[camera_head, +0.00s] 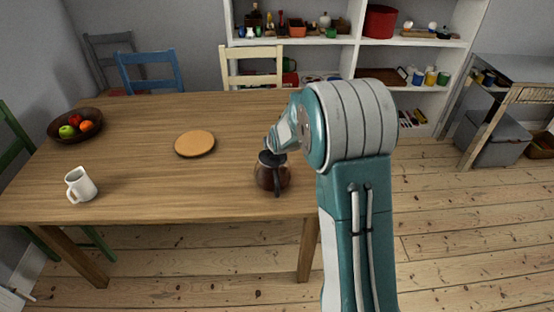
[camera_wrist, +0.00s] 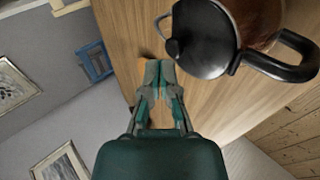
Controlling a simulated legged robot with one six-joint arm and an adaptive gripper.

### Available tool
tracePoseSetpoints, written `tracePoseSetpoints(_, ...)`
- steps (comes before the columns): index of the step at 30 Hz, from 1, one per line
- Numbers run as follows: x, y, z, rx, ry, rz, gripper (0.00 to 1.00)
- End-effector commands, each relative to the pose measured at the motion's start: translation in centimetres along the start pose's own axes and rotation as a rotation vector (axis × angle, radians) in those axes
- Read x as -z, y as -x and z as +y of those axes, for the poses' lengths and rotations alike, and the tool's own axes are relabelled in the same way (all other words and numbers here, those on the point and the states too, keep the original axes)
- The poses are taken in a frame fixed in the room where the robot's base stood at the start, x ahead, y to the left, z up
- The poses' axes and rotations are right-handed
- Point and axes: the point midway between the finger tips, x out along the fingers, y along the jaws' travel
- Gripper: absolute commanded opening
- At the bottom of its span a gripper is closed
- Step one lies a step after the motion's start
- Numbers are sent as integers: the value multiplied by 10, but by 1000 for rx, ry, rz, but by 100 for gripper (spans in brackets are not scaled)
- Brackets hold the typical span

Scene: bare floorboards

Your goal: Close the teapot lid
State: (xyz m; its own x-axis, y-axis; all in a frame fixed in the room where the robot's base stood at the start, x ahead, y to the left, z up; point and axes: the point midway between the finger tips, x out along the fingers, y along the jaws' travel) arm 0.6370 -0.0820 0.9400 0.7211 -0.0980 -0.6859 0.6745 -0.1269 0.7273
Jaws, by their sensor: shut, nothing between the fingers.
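The teapot (camera_head: 266,178) is a dark glass pot with a black handle and stands near the front edge of the table. Its black lid (camera_wrist: 203,38) fills the upper middle of the wrist view, with a small round knob on it. The lid lies across the pot's mouth; I cannot tell whether it is fully seated. The pot's brownish body (camera_wrist: 262,18) and black handle (camera_wrist: 292,62) show to the right. My gripper (camera_wrist: 159,68) is shut and empty, its fingertips beside the lid's knob. In the head view my gripper (camera_head: 272,145) is just above the lid, partly hidden.
The wooden table (camera_head: 130,150) bears a round tan board (camera_head: 195,143), a white mug (camera_head: 80,185) and a fruit bowl (camera_head: 66,134). Blue (camera_head: 150,70) and cream (camera_head: 252,65) chairs stand behind it. White shelves (camera_head: 345,55) line the wall.

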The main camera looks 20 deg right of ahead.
Motion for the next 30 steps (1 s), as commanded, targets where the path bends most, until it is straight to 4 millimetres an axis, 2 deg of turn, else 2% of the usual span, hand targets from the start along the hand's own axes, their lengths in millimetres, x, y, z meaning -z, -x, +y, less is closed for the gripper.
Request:
tracePoseSetpoints(6,2,-8,4,179,-14,15,0)
tracePoseSetpoints(13,5,-15,4,296,-18,32,0)
tracePoseSetpoints(30,3,-34,4,326,-20,28,0)
